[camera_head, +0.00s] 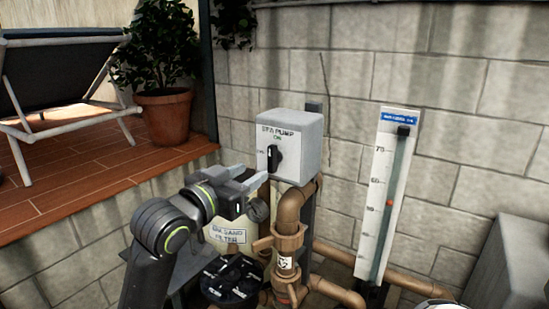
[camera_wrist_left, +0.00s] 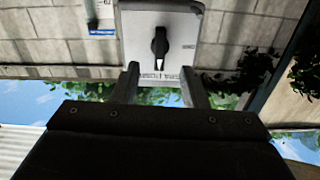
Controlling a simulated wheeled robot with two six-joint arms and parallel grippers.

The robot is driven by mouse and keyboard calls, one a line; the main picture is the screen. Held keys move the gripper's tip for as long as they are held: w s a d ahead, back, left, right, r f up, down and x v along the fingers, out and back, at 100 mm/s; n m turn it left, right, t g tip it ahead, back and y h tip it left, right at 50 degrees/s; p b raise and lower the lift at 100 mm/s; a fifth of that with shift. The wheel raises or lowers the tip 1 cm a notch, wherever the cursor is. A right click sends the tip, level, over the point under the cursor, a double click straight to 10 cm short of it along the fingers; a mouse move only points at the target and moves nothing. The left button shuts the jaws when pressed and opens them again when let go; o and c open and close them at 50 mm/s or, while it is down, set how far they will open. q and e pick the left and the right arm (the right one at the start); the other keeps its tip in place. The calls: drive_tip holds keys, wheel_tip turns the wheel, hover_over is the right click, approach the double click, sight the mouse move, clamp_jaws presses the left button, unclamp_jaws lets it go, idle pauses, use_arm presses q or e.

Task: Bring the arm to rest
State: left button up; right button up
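The arm in the head view is my left one, reaching in from the lower left. Its gripper (camera_head: 257,178) is in front of the grey SPA PUMP switch box (camera_head: 303,140), just below its black knob (camera_head: 273,158). The knob stands upright, towards the ON mark. In the left wrist view the picture is upside down: the two fingers (camera_wrist_left: 160,82) are apart with nothing between them, and the box (camera_wrist_left: 185,30) and knob (camera_wrist_left: 159,47) lie beyond the tips. The fingers look clear of the knob. My right gripper is not in view.
Copper-coloured pipes and a valve (camera_head: 287,243) stand right of my arm, with a sand filter (camera_head: 228,233) below the gripper. A white gauge (camera_head: 377,170) leans at the block wall.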

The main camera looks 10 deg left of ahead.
use_arm(q)
drive_tip(key=s+a+f+n+g+y, duration=0.1)
drive_tip(key=s+a+f+g+y, duration=0.15)
drive_tip(key=f, duration=0.65)
drive_tip(key=s+a+f+n+g+y, duration=0.15)
drive_tip(key=s+f, duration=0.25)
drive_tip(key=f, duration=0.4)
drive_tip(key=s+a+f+n+g+y, duration=0.1)
drive_tip(key=s+a+f+g, duration=0.2)
drive_tip(key=f, duration=0.6)
drive_tip(key=s+a+f+n+g+y, duration=0.1)
drive_tip(key=s+a+f+g, duration=0.1)
drive_tip(key=s+f, duration=0.45)
drive_tip(key=s+a+f+g+y, duration=0.1)
drive_tip(key=s+f+g, duration=0.15)
drive_tip(key=s, duration=0.65)
drive_tip(key=s+a+f+n+g+y, duration=0.1)
drive_tip(key=s+a+f+g, duration=0.1)
drive_tip(key=s+f, duration=0.5)
wheel_tip(320, 180, down, 30)
drive_tip(key=s+a+g+b, duration=0.1)
drive_tip(key=s+a+b, duration=0.15)
drive_tip(key=b, duration=0.25)
drive_tip(key=s+d+f+g+b, duration=0.1)
drive_tip(key=s+d+f+b, duration=0.1)
drive_tip(key=s+f, duration=1.2)
wheel_tip(320, 180, down, 4)
drive_tip(key=shift+s+d+r+h+b, duration=0.15)
drive_tip(key=shift+s+r+h+b, duration=0.05)
drive_tip(key=shift+s+h+b, duration=0.25)
